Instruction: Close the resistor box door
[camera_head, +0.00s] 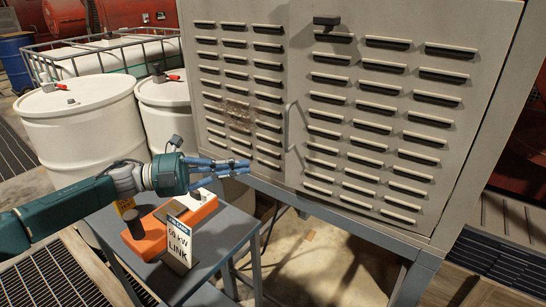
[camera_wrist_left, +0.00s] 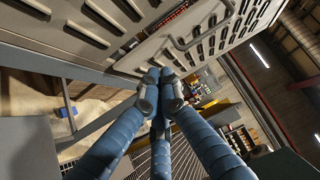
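The grey resistor box (camera_head: 340,205) has louvred doors, a left door (camera_head: 215,60) and a right door (camera_head: 385,120). A bent handle (camera_head: 291,125) sits near where they meet. In the left wrist view, a door panel with the handle (camera_wrist_left: 205,40) stands ajar, and reddish parts inside show through a gap (camera_wrist_left: 160,26) beside another louvred panel (camera_wrist_left: 85,20). My left gripper (camera_head: 245,165) is at the lower part of the left door. In the left wrist view its blue fingers (camera_wrist_left: 160,80) are drawn together with nothing between them. I cannot tell whether they touch the door. My right gripper is out of view.
A small grey table (camera_head: 225,235) below my left arm holds an orange device (camera_head: 150,235) and a "60 kW LINK" sign (camera_head: 179,245). White drums (camera_head: 80,120) and a caged tank (camera_head: 110,55) stand at the left. Open floor shows under the box.

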